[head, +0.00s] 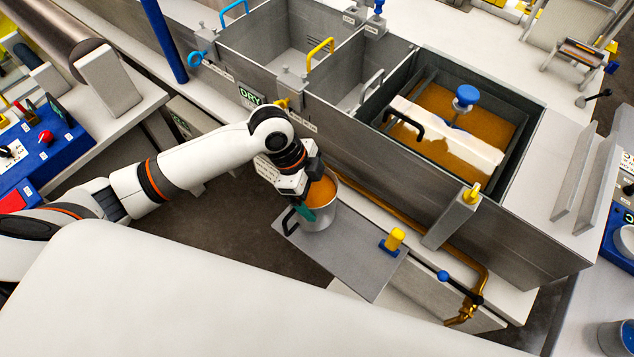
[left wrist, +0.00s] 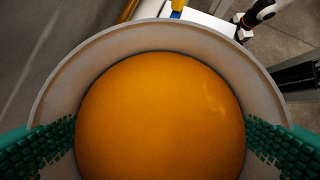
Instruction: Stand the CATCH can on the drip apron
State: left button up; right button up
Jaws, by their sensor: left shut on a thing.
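The can (head: 322,214) is a grey metal pot with a black side handle and an orange fill. My left gripper (head: 306,202) is shut on its wall, with a green finger pad showing. In the left wrist view the can's pale rim (left wrist: 160,37) surrounds the orange fill, and green fingers press in from both sides. The drip apron (head: 352,268) is a flat grey plate below the can. The can's base overlaps the plate in the head view; I cannot tell whether it touches. No CATCH lettering is readable.
A yellow knob on a blue base (head: 394,240) stands at the plate's right edge. A brass pipe (head: 484,290) runs beside it. The grey tank (head: 480,215) rises behind. Part of my right arm (left wrist: 264,12) shows in the left wrist view, its end small and unclear.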

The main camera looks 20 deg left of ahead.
aim_at(314, 201)
pick_arm(q)
jog(key=shift+f+p, duration=0.3)
jog(key=shift+f, duration=1.7)
jog(key=o, duration=1.6)
jog(key=shift+f, duration=0.15)
jog(key=b+v, duration=0.1)
jog(key=v, duration=1.1)
jog(key=shift+s, duration=0.1)
